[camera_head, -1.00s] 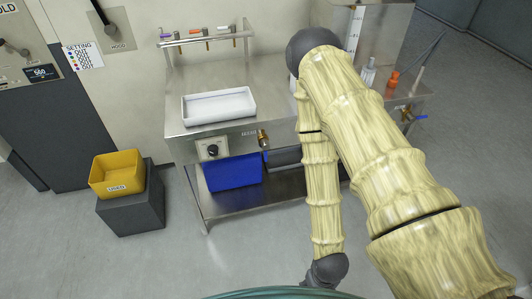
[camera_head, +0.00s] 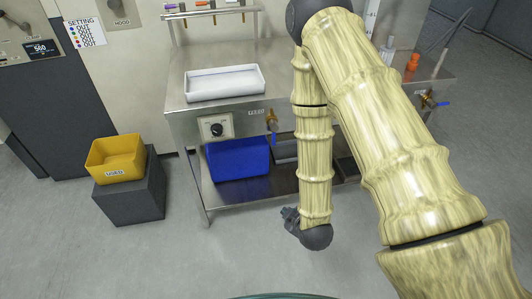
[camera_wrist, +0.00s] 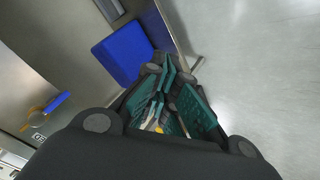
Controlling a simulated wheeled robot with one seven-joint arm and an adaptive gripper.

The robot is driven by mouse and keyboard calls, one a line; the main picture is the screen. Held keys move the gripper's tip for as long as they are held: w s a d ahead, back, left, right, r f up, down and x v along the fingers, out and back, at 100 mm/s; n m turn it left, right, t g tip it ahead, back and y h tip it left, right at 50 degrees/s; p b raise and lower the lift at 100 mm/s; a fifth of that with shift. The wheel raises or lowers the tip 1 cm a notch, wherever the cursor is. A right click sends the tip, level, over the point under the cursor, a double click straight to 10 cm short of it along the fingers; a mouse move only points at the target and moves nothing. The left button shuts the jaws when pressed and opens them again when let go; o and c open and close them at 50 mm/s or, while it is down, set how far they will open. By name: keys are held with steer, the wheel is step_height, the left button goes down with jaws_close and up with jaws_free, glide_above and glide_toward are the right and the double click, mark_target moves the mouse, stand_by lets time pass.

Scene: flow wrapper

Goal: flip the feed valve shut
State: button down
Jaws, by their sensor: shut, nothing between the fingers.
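The feed valve (camera_head: 272,119) is a small brass tap with a blue lever on the front of the steel bench, beside a FEED label. In the head view its lever hangs down. In the wrist view the brass body (camera_wrist: 36,108) and blue lever (camera_wrist: 57,102) show at the left, apart from my fingers. My gripper (camera_head: 290,217) is low in front of the bench, below and a little right of the valve, mostly hidden behind my wrist. In the wrist view my gripper (camera_wrist: 165,105) has teal-padded fingers, shut and empty.
A second blue-levered valve (camera_head: 427,100) is at the bench's right. A blue bin (camera_head: 238,160) stands on the lower shelf (camera_head: 240,193). A white tray (camera_head: 225,83) is on top. A yellow bin (camera_head: 117,158) sits on a dark block at left. Floor before the bench is clear.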

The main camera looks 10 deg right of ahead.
mark_target(273, 134)
steer(key=w+a+r+n+t+y+b, duration=0.1)
steer(key=w+a+r+n+t+b, duration=0.1)
steer(key=w+r+n+t+b, duration=0.2)
steer(key=w+a+r+n+t+y+b, duration=0.1)
steer(key=w+a+r+n+t+b, duration=0.2)
steer(key=w, duration=0.8)
steer(key=shift+w+r+n+t+b, duration=0.25)
steer(key=shift+r+n+t+b, duration=0.75)
steer(key=shift+r+n+b, duration=0.95)
steer(key=shift+a+f+m, duration=0.1)
steer(key=shift+f+m, duration=0.15)
steer(key=shift+f, duration=0.2)
steer(key=w, duration=0.3)
steer(key=w+b, duration=0.1)
steer(key=w, duration=0.2)
steer(key=w+a+b, duration=0.1)
steer(key=w, duration=0.2)
steer(key=shift+w+a, duration=0.1)
steer(key=shift+w, duration=0.25)
steer(key=shift+d+f, duration=0.1)
steer(key=shift+d, duration=0.25)
steer(key=shift+s+d+b, duration=0.15)
steer(key=shift+d+b, duration=0.05)
steer(key=shift+d, duration=0.6)
steer(key=shift+s+d+b, duration=0.15)
steer(key=shift+d+b, duration=0.05)
steer(key=shift+d, duration=0.55)
steer(key=shift+d, duration=0.1)
